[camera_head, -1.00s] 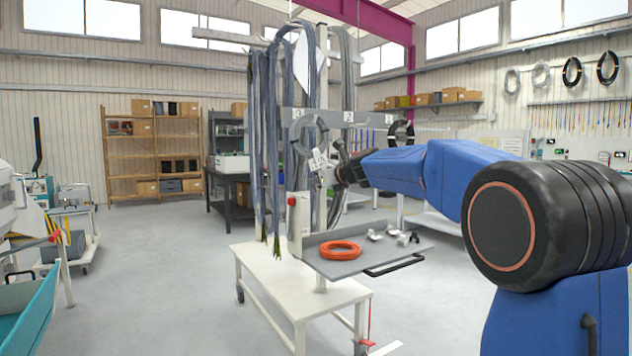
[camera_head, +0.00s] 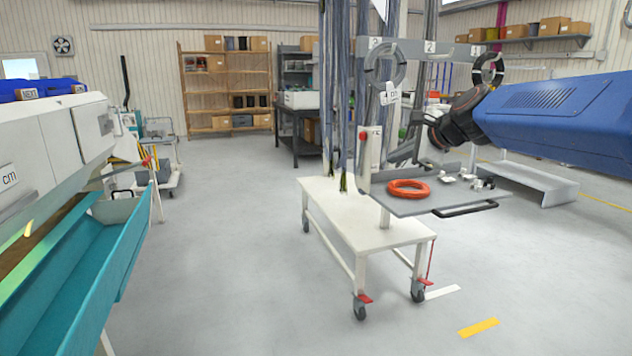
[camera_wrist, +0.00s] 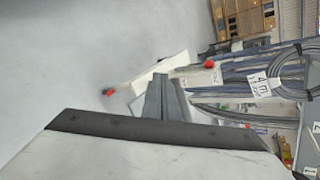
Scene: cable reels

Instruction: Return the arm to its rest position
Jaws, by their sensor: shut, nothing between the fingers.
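My blue arm reaches in from the right in the head view, ending in a dark wrist in front of the white cable trolley. My gripper (camera_head: 416,119) is small and partly lost against the cables there. In the wrist view the gripper (camera_wrist: 163,82) shows its grey fingers together, with nothing held. An orange cable coil (camera_head: 408,188) lies on the trolley's grey tray (camera_head: 440,207), below and apart from my gripper.
The white wheeled trolley (camera_head: 372,228) stands close by, with hanging cables and a grey coil (camera_head: 384,66) near my wrist. A teal trough machine (camera_head: 75,255) is at the left. A wooden shelf (camera_head: 226,92) stands behind. Floor between machine and trolley is clear.

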